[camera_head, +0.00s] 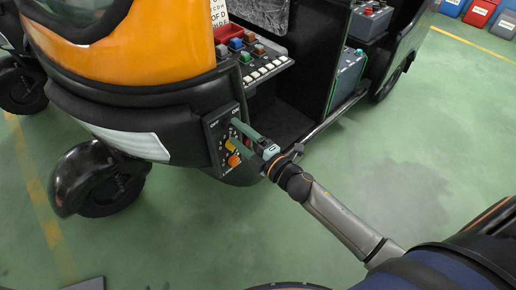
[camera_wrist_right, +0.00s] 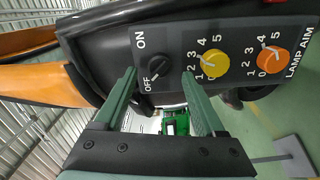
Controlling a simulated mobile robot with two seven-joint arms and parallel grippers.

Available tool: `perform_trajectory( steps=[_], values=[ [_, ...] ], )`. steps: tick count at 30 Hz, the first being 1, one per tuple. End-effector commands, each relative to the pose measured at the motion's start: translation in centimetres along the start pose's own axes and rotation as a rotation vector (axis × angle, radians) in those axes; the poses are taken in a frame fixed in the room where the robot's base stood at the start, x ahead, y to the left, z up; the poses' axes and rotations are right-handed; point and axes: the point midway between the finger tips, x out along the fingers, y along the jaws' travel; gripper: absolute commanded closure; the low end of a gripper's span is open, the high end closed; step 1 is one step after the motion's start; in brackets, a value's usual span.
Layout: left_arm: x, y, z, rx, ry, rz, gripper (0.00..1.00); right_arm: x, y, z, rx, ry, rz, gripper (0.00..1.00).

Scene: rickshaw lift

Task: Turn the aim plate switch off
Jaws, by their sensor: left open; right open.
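The aim plate (camera_head: 213,143) is a black panel on the vehicle's front corner, in the middle of the head view. My left gripper is not in view.
A yellow dial (camera_wrist_right: 213,62) and an orange dial (camera_wrist_right: 270,59) marked LAMP AIM sit beside the switch on the same plate. A black front wheel (camera_head: 100,178) is left of the panel. A console with coloured buttons (camera_head: 250,56) is above. The green floor (camera_head: 440,150) at right is mostly clear.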

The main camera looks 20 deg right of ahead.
Motion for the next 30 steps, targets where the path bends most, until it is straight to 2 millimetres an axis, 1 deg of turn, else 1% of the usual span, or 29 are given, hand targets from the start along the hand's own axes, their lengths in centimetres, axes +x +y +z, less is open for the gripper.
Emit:
perform_trajectory(
  steps=[1,9,15,21,30],
  values=[
    [0.1,0.0,0.1,0.000,0.000,0.000,0.50,-1.0,-0.2,0.0,0.000,0.000,-0.003,0.28],
    [0.4,0.0,0.4,0.000,0.000,0.000,0.50,-6.2,-0.2,0.0,0.002,-0.001,-0.004,0.28],
    [0.6,-0.1,0.7,0.000,0.000,0.000,0.50,-9.0,-0.1,0.0,0.000,0.000,-0.002,0.28],
    [0.7,-0.1,0.8,0.000,0.000,0.000,0.50,-10.3,0.0,0.0,0.000,0.001,0.000,0.28],
    [0.7,-0.1,0.8,0.000,0.000,0.000,0.50,-10.5,0.0,0.0,0.000,0.000,0.000,0.28]
  ],
)
